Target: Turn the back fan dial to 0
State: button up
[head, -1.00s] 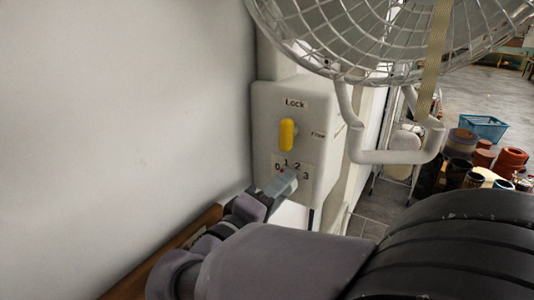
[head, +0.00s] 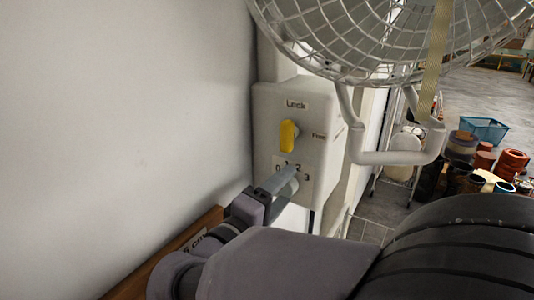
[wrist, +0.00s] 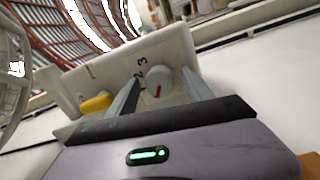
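The fan's white control box (head: 325,140) carries a dial with the numbers 0, 1, 2 and 3 around it. In the wrist view the dial (wrist: 163,78) is a round pale knob with a red mark; I cannot tell which number it points to. My gripper (head: 283,182) is at the dial from the front. In the wrist view my gripper (wrist: 160,95) is open, with one finger on each side of the knob; contact cannot be told. In the head view the fingers and wrist hide most of the dial.
A yellow lock knob (head: 288,136) sits above the dial, between the Lock and Free labels. The wire fan cage (head: 350,35) and a white tube handle (head: 390,157) are above and right. A white wall (head: 120,120) stands close on the left.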

jog(key=v, duration=1.7)
jog(key=shift+s, duration=0.15)
